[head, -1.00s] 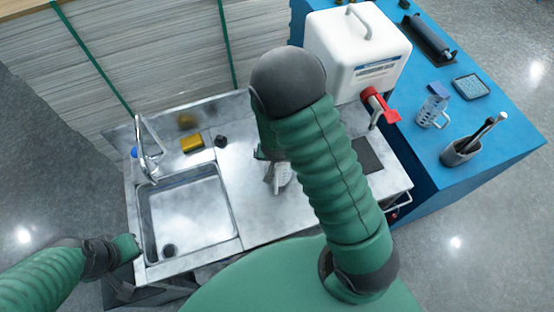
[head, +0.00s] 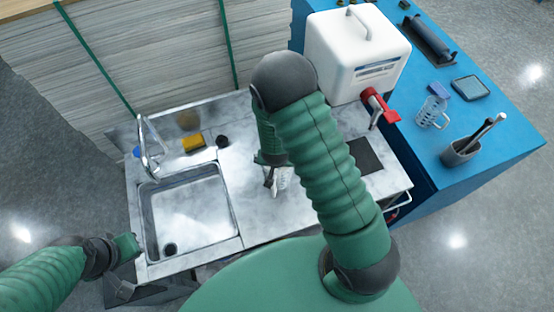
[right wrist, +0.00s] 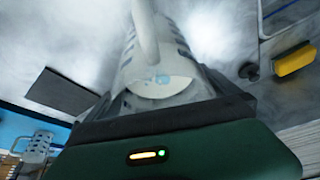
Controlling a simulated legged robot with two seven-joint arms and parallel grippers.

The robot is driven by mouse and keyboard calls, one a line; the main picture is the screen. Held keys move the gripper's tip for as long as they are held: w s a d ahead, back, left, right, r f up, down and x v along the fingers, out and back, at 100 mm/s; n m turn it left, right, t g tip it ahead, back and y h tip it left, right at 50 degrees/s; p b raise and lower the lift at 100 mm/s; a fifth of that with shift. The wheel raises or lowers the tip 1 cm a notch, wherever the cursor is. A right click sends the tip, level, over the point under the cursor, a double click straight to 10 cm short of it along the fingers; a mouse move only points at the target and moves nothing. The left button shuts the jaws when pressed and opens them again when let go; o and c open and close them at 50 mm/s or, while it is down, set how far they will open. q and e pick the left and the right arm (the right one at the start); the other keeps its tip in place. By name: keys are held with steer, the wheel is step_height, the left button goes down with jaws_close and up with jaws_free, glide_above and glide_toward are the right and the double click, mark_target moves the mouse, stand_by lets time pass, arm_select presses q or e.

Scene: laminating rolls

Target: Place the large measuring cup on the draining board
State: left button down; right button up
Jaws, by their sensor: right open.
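A clear measuring cup (head: 284,180) with blue markings stands on the steel draining board (head: 262,220) right of the sink, partly hidden by my right arm. In the right wrist view this cup (right wrist: 162,88) is between the fingers of my right gripper (right wrist: 175,103), its pale handle toward the camera. My right gripper (head: 269,177) is open around or close beside it; contact cannot be made out. Another clear measuring cup (head: 433,112) stands on the blue table. My left gripper (head: 122,268) is by the sink's front left corner, its jaws unclear.
The sink basin (head: 188,212) lies left of the board, with a tap (head: 148,150) behind. A yellow sponge (head: 193,143) and a dark stopper (head: 222,141) lie at the back. A white water container (head: 355,55) with red tap and a dark mat (head: 365,155) are right.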

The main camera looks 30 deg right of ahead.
steer(key=v, duration=0.4)
steer(key=a+p+v, duration=0.1)
steer(key=v, duration=0.3)
steer(key=p+v, duration=0.1)
steer(key=v, duration=0.4)
steer(key=shift+w+a+f, duration=0.1)
steer(key=shift+w+a, duration=0.1)
steer(key=shift+a, duration=0.15)
steer(key=s+a+r+n+g+y, duration=0.1)
steer(key=s+a+r+n+y, duration=0.2)
steer(key=s+a+r+n, duration=0.35)
arm_select(q)
step_height(320, 180, down, 12)
steer(key=a+b, duration=0.1)
steer(key=b, duration=1.3)
steer(key=shift+a, duration=0.25)
arm_select(e)
step_height(320, 180, down, 12)
steer(key=d, duration=0.2)
steer(key=shift+n, duration=0.35)
arm_select(q)
steer(key=shift+a, duration=0.3)
arm_select(e)
steer(key=shift+a+r, duration=0.15)
steer(key=shift+a, duration=0.1)
arm_select(q)
steer(key=shift+d, duration=0.2)
arm_select(e)
steer(key=shift+w+d, duration=0.1)
steer(key=shift+d, duration=0.15)
